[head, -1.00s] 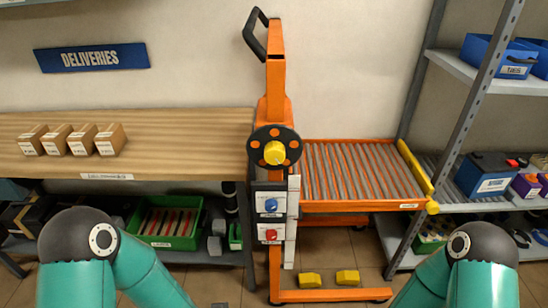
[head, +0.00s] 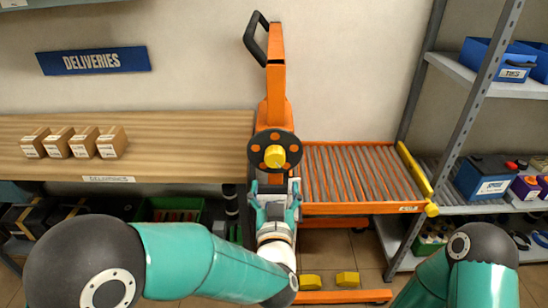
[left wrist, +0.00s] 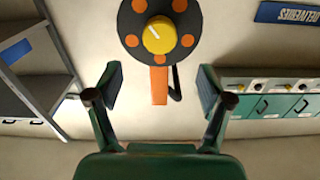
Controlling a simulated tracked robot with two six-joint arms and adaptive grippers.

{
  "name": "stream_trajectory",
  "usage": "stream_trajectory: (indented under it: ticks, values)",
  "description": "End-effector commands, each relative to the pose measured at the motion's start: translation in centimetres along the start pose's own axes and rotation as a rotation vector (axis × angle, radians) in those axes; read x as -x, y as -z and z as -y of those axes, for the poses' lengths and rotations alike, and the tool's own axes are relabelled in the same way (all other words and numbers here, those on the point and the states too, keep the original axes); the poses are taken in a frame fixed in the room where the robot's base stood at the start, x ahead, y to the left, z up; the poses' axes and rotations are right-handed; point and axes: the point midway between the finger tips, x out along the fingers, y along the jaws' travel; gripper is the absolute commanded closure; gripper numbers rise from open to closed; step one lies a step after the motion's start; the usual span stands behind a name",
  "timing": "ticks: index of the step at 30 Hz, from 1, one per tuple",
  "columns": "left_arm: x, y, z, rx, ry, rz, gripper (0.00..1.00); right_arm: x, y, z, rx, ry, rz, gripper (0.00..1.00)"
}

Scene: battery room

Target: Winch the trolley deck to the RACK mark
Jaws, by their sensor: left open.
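The orange trolley (head: 275,95) stands between the wooden bench and the grey shelving. Its roller deck (head: 362,172) has an orange frame and a yellow bar at its right end. The winch wheel (head: 257,163) is a black disc with orange spots and a yellow hub knob (head: 275,155); the knob also shows in the left wrist view (left wrist: 158,36). My left gripper (head: 275,187) is open and empty, just below the wheel and apart from the knob. It hides most of the trolley's front panel and its switches. My right gripper is out of frame. I cannot make out a RACK mark.
A wooden bench (head: 190,135) at left holds several small boxes (head: 83,142) under a DELIVERIES sign (head: 93,60). Grey shelving (head: 500,85) at right holds a blue battery (head: 488,175) and bins. Two yellow blocks (head: 347,279) are low by the trolley's base.

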Motion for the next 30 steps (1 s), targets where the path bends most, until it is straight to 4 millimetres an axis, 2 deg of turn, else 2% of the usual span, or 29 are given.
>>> stream_trajectory:
  ticks: [3,9,15,21,28,29,30]
  values:
    - [-2.8,0.2,0.1,0.001,0.003,0.001,0.2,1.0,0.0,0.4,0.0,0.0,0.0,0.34]
    - [-6.9,0.2,0.0,0.0,0.001,0.002,0.2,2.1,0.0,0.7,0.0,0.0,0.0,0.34]
    - [-9.6,0.0,0.0,0.001,0.0,0.002,0.2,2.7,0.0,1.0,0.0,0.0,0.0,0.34]
    - [-10.5,-0.1,0.0,0.0,-0.001,0.001,0.2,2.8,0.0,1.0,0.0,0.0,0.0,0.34]
    - [-10.6,-0.1,0.0,0.0,-0.001,0.001,0.2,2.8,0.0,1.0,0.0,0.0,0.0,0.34]
    - [-10.6,-0.1,0.0,0.0,-0.001,0.001,0.22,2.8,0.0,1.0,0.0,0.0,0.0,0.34]
    - [-10.6,-0.1,0.0,0.0,-0.001,0.001,0.29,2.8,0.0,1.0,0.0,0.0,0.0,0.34]
